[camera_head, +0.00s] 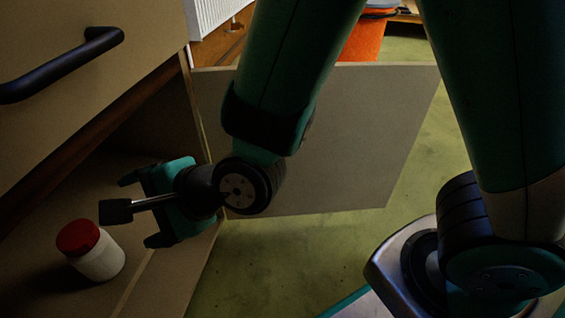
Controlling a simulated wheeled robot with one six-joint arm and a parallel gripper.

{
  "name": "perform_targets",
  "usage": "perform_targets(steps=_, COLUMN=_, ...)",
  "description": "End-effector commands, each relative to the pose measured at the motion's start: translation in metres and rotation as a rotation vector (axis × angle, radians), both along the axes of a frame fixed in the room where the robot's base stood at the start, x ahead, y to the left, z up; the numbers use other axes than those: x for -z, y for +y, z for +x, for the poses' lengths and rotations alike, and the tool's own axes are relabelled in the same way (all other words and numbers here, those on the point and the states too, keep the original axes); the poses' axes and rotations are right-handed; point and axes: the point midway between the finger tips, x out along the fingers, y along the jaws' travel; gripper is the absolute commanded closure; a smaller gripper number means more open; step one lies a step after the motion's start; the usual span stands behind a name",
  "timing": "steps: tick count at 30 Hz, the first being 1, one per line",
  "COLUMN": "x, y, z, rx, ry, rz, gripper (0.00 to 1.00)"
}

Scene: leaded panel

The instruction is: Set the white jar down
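The white jar (98,262) has a red lid. It stands upright, tilted only by the view, on the floor of an open cabinet (146,270) at the lower left. My gripper (140,210) is at the cabinet's opening, to the upper right of the jar. Its two dark fingers are spread apart with nothing between them. A gap shows between the fingers and the jar, and they do not appear to touch it. The whole jar shows; the cabinet's depth is dark.
A drawer front with a black handle (62,66) lies above the cabinet opening. The open cabinet door (350,140) stands behind my arm. An orange bin (366,38) and a white radiator (212,14) are at the back. Green floor (300,255) is clear right of the cabinet.

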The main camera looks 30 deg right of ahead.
Motion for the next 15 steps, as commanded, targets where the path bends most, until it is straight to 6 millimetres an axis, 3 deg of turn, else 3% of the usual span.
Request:
perform_targets(steps=1, x=-0.013, y=-0.013, z=0.002, rx=-0.086, ry=-0.073, rz=-0.112, gripper=0.15)
perform_targets(steps=5, x=-0.034, y=-0.049, z=-0.01, rx=-0.393, ry=-0.245, rz=-0.414, gripper=0.15)
perform_targets(steps=9, x=-0.056, y=-0.096, z=-0.037, rx=-0.778, ry=-0.416, rz=-0.673, gripper=0.15)
perform_targets(steps=15, x=-0.078, y=-0.152, z=-0.08, rx=-1.243, ry=-0.574, rz=-0.857, gripper=0.15)
